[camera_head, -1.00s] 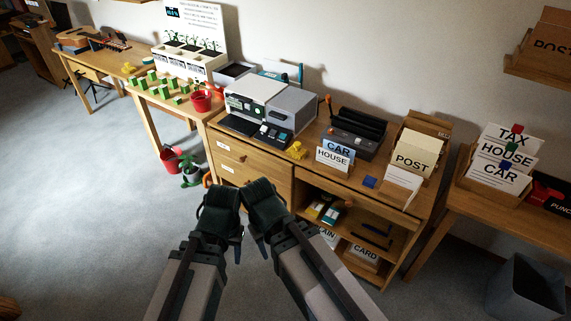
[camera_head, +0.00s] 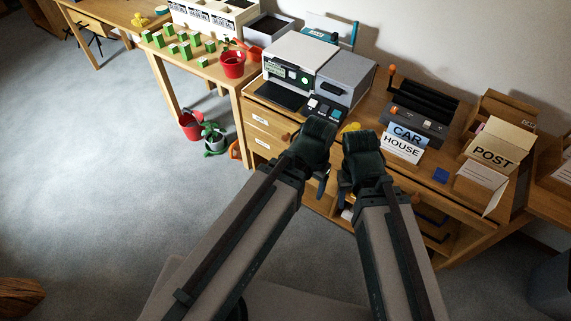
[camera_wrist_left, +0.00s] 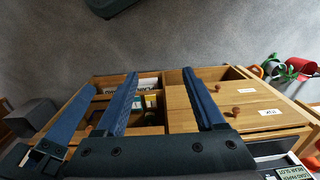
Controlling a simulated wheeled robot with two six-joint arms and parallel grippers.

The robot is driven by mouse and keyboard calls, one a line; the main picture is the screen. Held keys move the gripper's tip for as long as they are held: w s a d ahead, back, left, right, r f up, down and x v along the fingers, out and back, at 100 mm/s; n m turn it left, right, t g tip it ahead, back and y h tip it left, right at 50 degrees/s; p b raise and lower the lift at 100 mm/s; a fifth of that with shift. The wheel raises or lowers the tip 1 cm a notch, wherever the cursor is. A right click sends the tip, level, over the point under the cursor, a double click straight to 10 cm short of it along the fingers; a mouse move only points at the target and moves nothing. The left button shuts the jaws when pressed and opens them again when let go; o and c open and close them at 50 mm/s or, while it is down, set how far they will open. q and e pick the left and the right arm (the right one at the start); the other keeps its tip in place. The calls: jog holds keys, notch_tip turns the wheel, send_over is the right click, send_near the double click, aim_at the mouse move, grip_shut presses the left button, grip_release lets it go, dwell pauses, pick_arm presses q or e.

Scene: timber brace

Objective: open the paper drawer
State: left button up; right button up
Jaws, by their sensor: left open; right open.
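The wooden desk has two drawer fronts at its left end, an upper drawer (camera_head: 262,120) and a lower drawer (camera_head: 262,145). Both look closed. My left gripper (camera_head: 316,150) is open and empty, in front of the desk and hiding part of the drawer fronts. Its fingers (camera_wrist_left: 160,76) also show in the left wrist view, apart from the knobs. My right gripper (camera_head: 362,165) is open beside it.
A printer (camera_head: 305,65) stands on the desk above the drawers. A card holder (camera_head: 404,142) and a POST box (camera_head: 493,150) stand to the right. A red bucket (camera_head: 191,125) and a plant (camera_head: 213,138) are on the floor left of the desk.

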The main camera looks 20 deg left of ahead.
pick_arm(q)
jog(key=w+a+f+t+h+b, duration=0.25)
jog(key=w+f+b, duration=0.45)
jog(key=f+b, duration=0.6)
jog(key=w+a+f+t+h+b, duration=0.3)
jog(key=w+f+b, duration=0.4)
jog(key=f+b, duration=0.6)
jog(key=w+a+f+n+t+b, duration=0.1)
jog(key=w+a+f+t+b, duration=0.3)
jog(key=a+b, duration=0.6)
jog(key=w+a+f+n+t+b, duration=0.1)
jog(key=w+a+f+t+b, duration=0.2)
jog(key=w+a+f+b, duration=0.65)
jog(key=w+d+f+b, duration=0.2)
jog(key=w+d+b, duration=0.4)
jog(key=d+b, duration=0.1)
jog(key=shift+w+d+f+h+b, duration=0.15)
jog(key=shift+w+d+h+b, duration=0.1)
jog(key=shift+w+h+b, duration=0.15)
grip_shut()
